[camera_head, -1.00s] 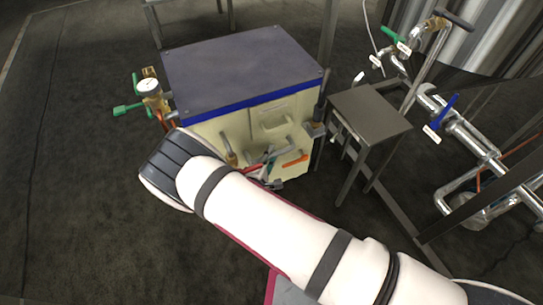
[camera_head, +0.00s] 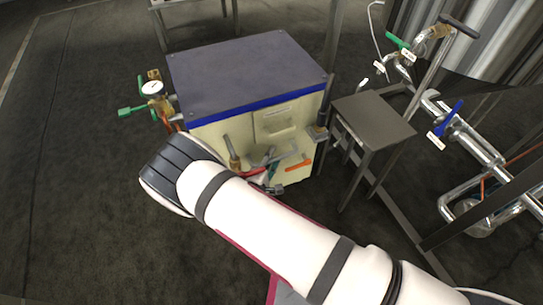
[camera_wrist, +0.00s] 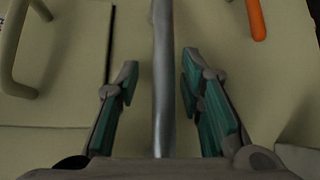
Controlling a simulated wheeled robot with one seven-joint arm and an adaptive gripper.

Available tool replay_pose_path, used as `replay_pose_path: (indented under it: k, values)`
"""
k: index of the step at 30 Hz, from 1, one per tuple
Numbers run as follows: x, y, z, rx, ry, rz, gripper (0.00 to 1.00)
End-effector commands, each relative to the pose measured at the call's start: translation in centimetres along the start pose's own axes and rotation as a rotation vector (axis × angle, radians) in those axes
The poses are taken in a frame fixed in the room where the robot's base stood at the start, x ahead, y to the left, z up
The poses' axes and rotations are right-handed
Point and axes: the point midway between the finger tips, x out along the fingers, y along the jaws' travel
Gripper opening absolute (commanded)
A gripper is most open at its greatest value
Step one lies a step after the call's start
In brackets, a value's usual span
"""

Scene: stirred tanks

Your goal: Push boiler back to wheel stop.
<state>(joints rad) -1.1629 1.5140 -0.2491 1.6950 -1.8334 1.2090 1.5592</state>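The boiler (camera_head: 250,70) is a cream box with a dark lid and blue rim, standing on the dark floor. Its front carries a grey bar handle (camera_head: 290,155), an orange lever (camera_head: 298,165) and brass and black fittings. My gripper (camera_head: 268,172) is at the boiler's lower front, partly hidden by my arm. In the wrist view my gripper (camera_wrist: 160,95) is open, with one teal-padded finger on each side of a grey metal bar (camera_wrist: 163,60). There are gaps between both fingers and the bar. I cannot make out a wheel stop.
A small dark metal stand (camera_head: 373,118) is close to the boiler's right side. A gauge with brass valve (camera_head: 154,90) and green handles juts out at its left. Steel pipes with a blue lever (camera_head: 447,118) and a tank (camera_head: 485,35) are at the right. Floor at left is clear.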

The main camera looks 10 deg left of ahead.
Motion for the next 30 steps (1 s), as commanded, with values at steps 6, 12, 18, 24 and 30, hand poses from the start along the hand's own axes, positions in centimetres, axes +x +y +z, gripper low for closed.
replay_pose_path:
  k: [6,12,18,24,30]
  values:
    - [-4.0,0.0,-0.2,0.000,0.006,-0.001,0.35]
    - [-8.0,0.1,-0.3,0.001,0.006,0.000,0.35]
    - [-10.5,0.1,-0.2,0.001,0.005,0.002,0.35]
    - [-11.3,0.1,-0.2,0.001,0.004,0.003,0.35]
    - [-11.3,0.1,-0.2,0.001,0.004,0.003,0.35]
